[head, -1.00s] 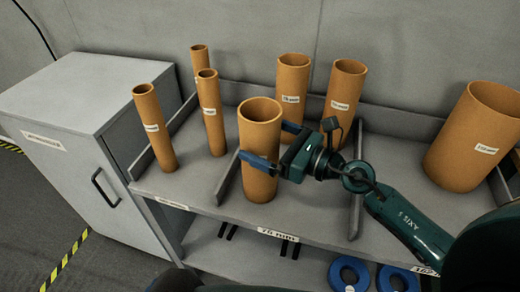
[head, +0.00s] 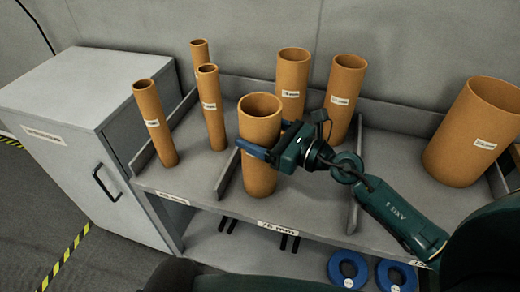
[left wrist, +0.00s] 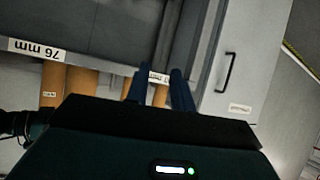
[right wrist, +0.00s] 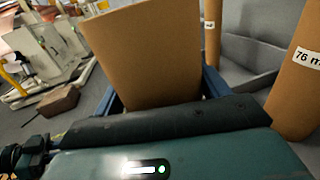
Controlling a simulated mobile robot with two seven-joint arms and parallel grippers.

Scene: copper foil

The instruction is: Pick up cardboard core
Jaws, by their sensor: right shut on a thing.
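The cardboard core (head: 259,178) is a wide orange-brown tube standing upright at the front of the shelf, in the bay labelled 76 mm. My right gripper (head: 266,143) is shut on it at mid-height, coming from the right, with one blue finger across its front. In the right wrist view the core (right wrist: 150,55) fills the space between the fingers; its base is hidden. I cannot tell that it is off the shelf. My left gripper (left wrist: 158,88) shows only in the left wrist view. Its blue fingers are apart with nothing between them.
Thinner tubes (head: 212,110) stand in the left bay beyond a low divider (head: 229,172). A large core (head: 475,130) is at right. A grey cabinet (head: 75,110) adjoins the shelf. Blue rings (head: 348,268) lie below.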

